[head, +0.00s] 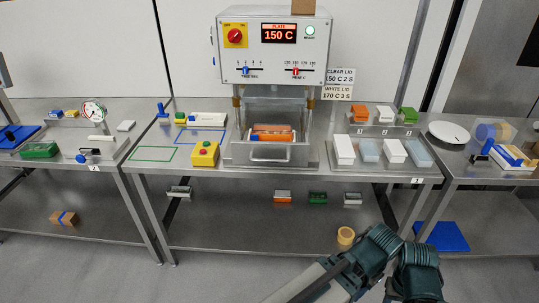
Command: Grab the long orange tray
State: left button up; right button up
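A long orange tray (272,130) sits in the open metal drawer of the sealing machine (275,45), at the middle of the centre table. Part of it is hidden by the drawer's front. A smaller orange tray (357,114) stands at the back of the right part of that table. Another small orange-fronted tray (283,197) lies on the lower shelf. No gripper fingers show in the head view.
A yellow box with a red button (205,153) stands left of the drawer. White and clear lids (344,150) stand in a rack to its right. A white plate (449,131) lies on the right table. A tape roll (346,236) is below the shelf's front edge.

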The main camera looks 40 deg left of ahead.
aim_at(274, 133)
jog(key=j+z, duration=0.15)
jog(key=j, duration=0.45)
jog(key=k+j+z, duration=0.15)
jog(key=j, duration=0.4)
jog(key=j+z, duration=0.15)
jog(key=j, duration=0.45)
jog(key=k+j+z, duration=0.15)
jog(key=j, duration=0.4)
